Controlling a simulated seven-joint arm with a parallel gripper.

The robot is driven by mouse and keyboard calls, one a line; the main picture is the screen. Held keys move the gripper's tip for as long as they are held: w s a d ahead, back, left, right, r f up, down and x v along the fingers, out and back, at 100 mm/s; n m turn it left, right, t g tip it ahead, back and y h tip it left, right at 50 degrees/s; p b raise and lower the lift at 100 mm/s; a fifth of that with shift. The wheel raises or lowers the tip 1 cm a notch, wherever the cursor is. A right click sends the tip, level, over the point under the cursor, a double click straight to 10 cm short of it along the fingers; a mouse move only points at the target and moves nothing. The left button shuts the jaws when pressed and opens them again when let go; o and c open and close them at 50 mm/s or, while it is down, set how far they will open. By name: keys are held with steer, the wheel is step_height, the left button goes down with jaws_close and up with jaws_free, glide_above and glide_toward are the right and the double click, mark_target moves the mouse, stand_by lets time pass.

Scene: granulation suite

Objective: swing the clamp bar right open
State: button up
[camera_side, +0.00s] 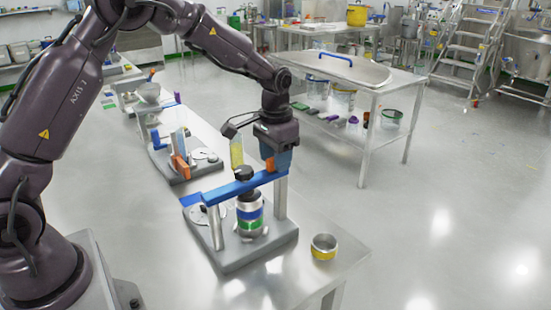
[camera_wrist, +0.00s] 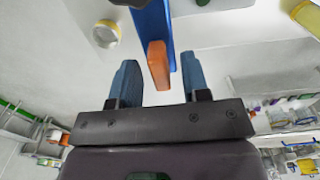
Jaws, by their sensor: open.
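The blue clamp bar (camera_side: 228,190) lies across the top of a fixture, over a jar with a green and blue label (camera_side: 250,214). A black knob (camera_side: 244,173) sits on the bar above the jar. The bar's orange end (camera_side: 270,165) is by the right post, just under my gripper (camera_side: 276,160). In the wrist view the blue bar (camera_wrist: 152,22) runs down to its orange end (camera_wrist: 158,65), which shows between the two blue fingers of my gripper (camera_wrist: 158,72). My gripper is open, with gaps on both sides of the orange end. Contact is not visible.
The fixture's grey base (camera_side: 230,262) stands on a steel table. A small yellow-banded metal cup (camera_side: 323,247) is to its right. A second fixture (camera_side: 183,158) stands farther back, its orange-ended bar raised. A yellow cylinder (camera_side: 237,153) shows beside my gripper.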

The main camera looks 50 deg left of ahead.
steer(key=shift+f, duration=0.3)
jaws_close()
steer(key=shift+d, duration=0.1)
steer(key=s+d+m, duration=0.4)
steer(key=d+m, duration=0.5)
steer(key=d, duration=0.2)
steer(key=s+d+m, duration=0.4)
steer(key=s+m, duration=0.5)
steer(key=s, duration=0.3)
steer(key=shift+d, duration=0.25)
